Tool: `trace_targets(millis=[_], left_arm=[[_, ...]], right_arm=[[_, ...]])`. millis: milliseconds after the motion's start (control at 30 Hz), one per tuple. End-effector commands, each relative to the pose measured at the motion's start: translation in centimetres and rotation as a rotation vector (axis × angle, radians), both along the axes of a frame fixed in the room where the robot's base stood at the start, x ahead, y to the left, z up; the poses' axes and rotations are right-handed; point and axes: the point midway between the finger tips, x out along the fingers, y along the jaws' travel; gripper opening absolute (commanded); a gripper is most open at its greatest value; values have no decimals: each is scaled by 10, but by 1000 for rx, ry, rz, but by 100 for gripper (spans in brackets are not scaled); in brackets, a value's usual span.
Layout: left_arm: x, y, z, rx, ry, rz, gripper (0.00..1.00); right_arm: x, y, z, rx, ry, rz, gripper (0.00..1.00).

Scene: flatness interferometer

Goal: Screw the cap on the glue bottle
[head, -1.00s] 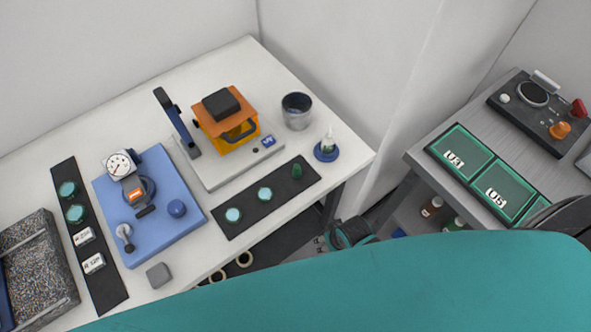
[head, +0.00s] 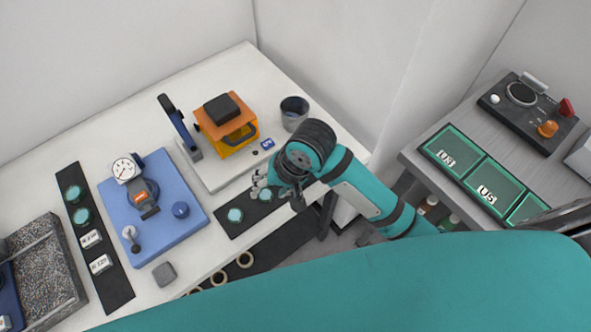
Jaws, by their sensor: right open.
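My right gripper (head: 278,193) is open above the right part of the black strip mat (head: 235,228), its fingers spread and pointing down. The glue bottle, on its round blue base at the table's right corner a second ago, is now hidden behind my right arm. A small dark green piece that stood at the right end of the mat, perhaps the cap, is also hidden by the gripper. I cannot tell whether the gripper touches anything. My left gripper is not in view.
An orange instrument (head: 238,137) on a light base and a grey cup (head: 294,112) stand behind the gripper. A blue plate (head: 152,235) with a dial gauge (head: 124,168) is to the left. A side bench (head: 455,185) with green-framed trays is at the right.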

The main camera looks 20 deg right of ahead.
Motion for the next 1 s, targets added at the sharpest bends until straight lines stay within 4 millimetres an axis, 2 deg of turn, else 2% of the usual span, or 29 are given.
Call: trace_targets(millis=[33,200,533,700,1000], left_arm=[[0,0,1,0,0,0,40],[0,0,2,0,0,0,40],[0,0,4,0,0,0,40],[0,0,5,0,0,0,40],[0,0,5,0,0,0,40]], right_arm=[[11,4,13,-6,23,-39,47],[27,7,46,-59,147,-236,47],[54,-34,105,-258,244,-717,47],[60,-49,121,-304,244,-859,47],[60,-52,124,-314,246,-893,47]])
